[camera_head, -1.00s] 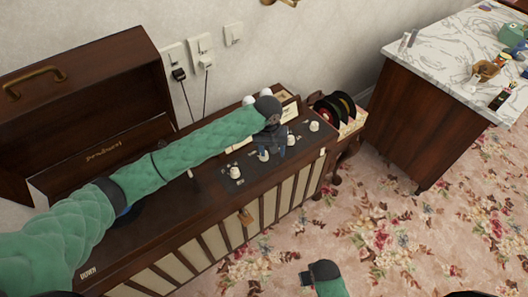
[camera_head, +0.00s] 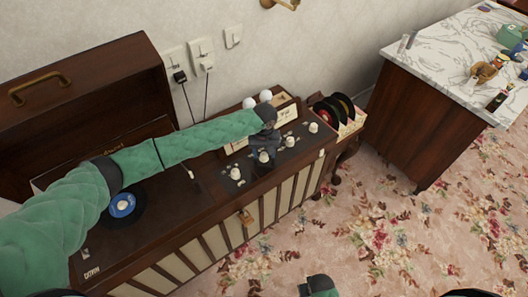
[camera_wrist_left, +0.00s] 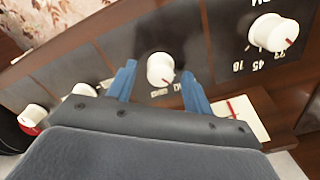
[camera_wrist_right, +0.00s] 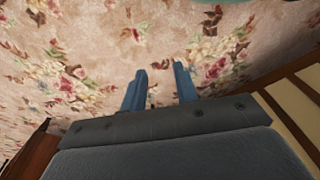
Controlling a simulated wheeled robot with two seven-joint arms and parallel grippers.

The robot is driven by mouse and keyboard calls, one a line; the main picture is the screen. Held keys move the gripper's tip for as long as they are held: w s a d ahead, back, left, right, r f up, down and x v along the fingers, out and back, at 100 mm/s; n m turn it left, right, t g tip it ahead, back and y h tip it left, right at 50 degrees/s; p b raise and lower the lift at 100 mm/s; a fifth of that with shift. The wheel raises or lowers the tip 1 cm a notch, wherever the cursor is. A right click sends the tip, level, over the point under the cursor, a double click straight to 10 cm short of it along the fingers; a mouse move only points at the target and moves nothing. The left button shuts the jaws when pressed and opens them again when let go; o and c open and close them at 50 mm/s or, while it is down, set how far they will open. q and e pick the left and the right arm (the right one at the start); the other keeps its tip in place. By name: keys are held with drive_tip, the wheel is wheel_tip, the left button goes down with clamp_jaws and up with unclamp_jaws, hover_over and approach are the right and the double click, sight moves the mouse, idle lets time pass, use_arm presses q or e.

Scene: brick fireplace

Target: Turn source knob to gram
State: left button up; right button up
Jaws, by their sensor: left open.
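A row of white knobs is on the dark control panel (camera_head: 250,165) of the wooden record cabinet. In the head view this knob (camera_head: 264,157) shows just below my left gripper (camera_head: 263,148). My left gripper is open; contact cannot be told. My right gripper (camera_wrist_right: 160,80) is open and empty above the carpet.
A speed-marked knob (camera_wrist_left: 274,32) is beside it, on the right in the left wrist view. More knobs (camera_head: 313,127) stand along the panel. The raised lid (camera_head: 80,95) is behind the blue-labelled record (camera_head: 122,204). A marble-topped counter (camera_head: 440,45) stands at right, across open carpet.

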use_arm(q)
drive_tip(key=shift+f, duration=0.35)
use_arm(e)
drive_tip(key=shift+f, duration=0.25)
use_arm(q)
drive_tip(key=c, duration=1)
